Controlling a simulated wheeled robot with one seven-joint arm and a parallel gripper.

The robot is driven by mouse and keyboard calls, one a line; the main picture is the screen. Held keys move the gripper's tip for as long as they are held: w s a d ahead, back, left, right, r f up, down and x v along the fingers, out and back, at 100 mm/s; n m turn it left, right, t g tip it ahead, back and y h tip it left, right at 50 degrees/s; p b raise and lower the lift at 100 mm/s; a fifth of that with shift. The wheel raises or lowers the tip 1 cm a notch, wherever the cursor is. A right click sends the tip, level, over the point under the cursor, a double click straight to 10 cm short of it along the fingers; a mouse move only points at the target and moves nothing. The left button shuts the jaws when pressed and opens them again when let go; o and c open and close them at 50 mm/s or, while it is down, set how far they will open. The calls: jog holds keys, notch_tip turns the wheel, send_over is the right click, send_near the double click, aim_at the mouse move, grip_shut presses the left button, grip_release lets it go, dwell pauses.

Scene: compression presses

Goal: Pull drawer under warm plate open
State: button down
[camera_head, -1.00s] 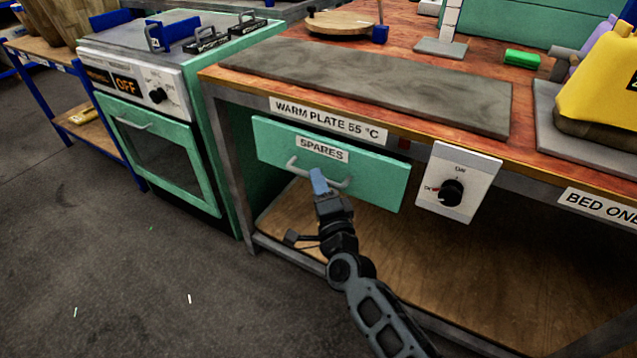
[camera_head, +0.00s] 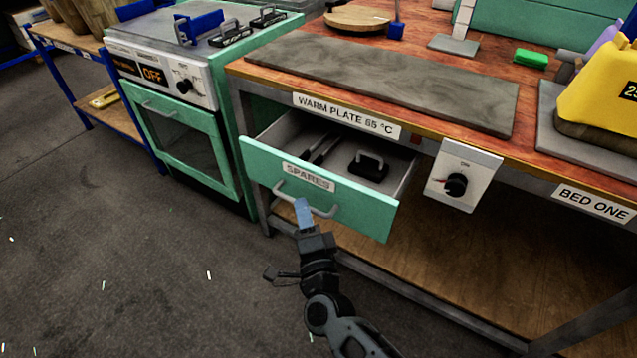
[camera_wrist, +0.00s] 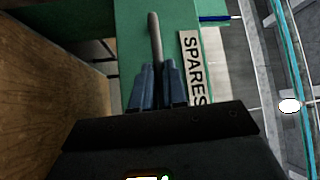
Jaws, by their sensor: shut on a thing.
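My gripper (camera_head: 303,208) is at the drawer's grey bar handle (camera_head: 325,211), in front of the drawer face. In the wrist view, my gripper's blue fingers (camera_wrist: 158,82) are shut around the handle bar (camera_wrist: 154,38), beside the SPARES label (camera_wrist: 193,70).
A green oven (camera_head: 185,145) marked OFF stands left of the bench. A white panel with a black knob (camera_head: 456,185) hangs right of the drawer. A wooden lower shelf (camera_head: 450,270) lies below.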

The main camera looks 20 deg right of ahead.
jog(key=s+a+p, duration=0.1)
jog(key=s+a, duration=0.3)
jog(key=a, duration=0.2)
jog(key=shift+s+a+p, duration=0.25)
jog(key=shift+s+p, duration=0.1)
jog(key=c, duration=1.2)
grip_release()
jog(key=shift+o, duration=0.2)
jog(key=s+a+f, duration=0.1)
jog(key=s, duration=0.6)
jog(key=shift+s, duration=0.3)
jog(key=shift+s, duration=0.1)
jog(key=s+d+r+n+g+y+p, duration=0.1)
jog(key=s+d+r+n+p, duration=0.1)
jog(key=s+d+r+n, duration=0.2)
jog(key=s+d+r+n+g+y+p, duration=0.1)
jog(key=s+d+r+n, duration=0.4)
jog(key=s+r, duration=0.8)
jog(key=s+d+r+n+g+p, duration=0.2)
jog(key=s+d+r+n+p, duration=0.3)
jog(key=s, duration=0.8)
notch_tip(320, 180, up, 4)
jog(key=n, duration=0.4)
jog(key=shift+d+f+g+y, duration=0.25)
jog(key=shift+g+y, duration=0.05)
jog(key=shift+y, duration=0.1)
